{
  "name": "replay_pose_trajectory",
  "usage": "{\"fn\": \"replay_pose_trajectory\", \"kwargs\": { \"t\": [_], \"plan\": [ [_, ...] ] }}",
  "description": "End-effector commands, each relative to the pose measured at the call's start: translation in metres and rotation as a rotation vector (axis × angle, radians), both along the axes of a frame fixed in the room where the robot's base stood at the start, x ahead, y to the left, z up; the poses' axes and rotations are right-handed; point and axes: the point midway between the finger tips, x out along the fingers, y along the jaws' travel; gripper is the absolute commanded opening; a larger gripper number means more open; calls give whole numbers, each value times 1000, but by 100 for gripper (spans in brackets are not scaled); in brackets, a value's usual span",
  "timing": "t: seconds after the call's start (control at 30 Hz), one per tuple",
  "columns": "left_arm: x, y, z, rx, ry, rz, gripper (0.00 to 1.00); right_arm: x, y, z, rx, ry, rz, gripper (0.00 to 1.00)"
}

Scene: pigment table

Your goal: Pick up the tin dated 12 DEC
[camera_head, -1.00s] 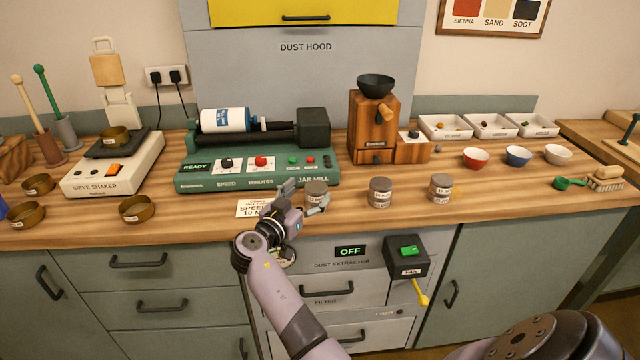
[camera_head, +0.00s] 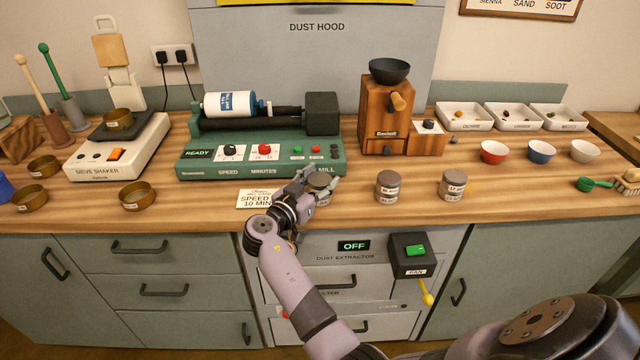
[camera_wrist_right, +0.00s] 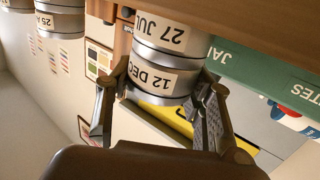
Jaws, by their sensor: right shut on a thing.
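The tin dated 12 DEC (camera_wrist_right: 160,78) is a grey round tin with a cream label, seen upside down in the right wrist view. It is the upper tin of a stack, on the tin dated 27 JUL (camera_wrist_right: 172,35), with no clear gap between them. My right gripper (camera_wrist_right: 158,100) is shut on the 12 DEC tin, one finger on each side. In the head view my right gripper (camera_head: 318,182) is at the left stack on the counter, and its fingers hide part of the tins. My left gripper is not in view.
Two more tin stacks stand to the right, a middle one (camera_head: 388,187) and a right one (camera_head: 453,185). The green jar mill (camera_head: 260,168) is close behind the gripper. A speed card (camera_head: 256,199) lies to its left. The wooden grinder (camera_head: 385,115) stands further back.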

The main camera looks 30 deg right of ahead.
Motion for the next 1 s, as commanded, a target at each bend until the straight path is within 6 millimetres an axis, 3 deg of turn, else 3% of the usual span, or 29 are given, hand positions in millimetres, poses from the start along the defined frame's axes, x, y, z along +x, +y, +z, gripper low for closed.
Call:
{"fn": "replay_pose_trajectory", "kwargs": {
  "t": [0.17, 0.37, 0.67, 0.87, 1.0],
  "plan": [
    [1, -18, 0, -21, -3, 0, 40, 0, 0, 0, -1, 0, 0, 32],
    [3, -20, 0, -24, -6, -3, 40, 0, 0, 0, -1, 0, 0, 18],
    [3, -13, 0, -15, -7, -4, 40, 0, 0, 3, -1, -3, 0, 18],
    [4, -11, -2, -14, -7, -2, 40, 1, 0, 20, 0, -7, 0, 18],
    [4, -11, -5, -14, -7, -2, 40, 1, 0, 47, 2, -9, 0, 18]
  ]
}}
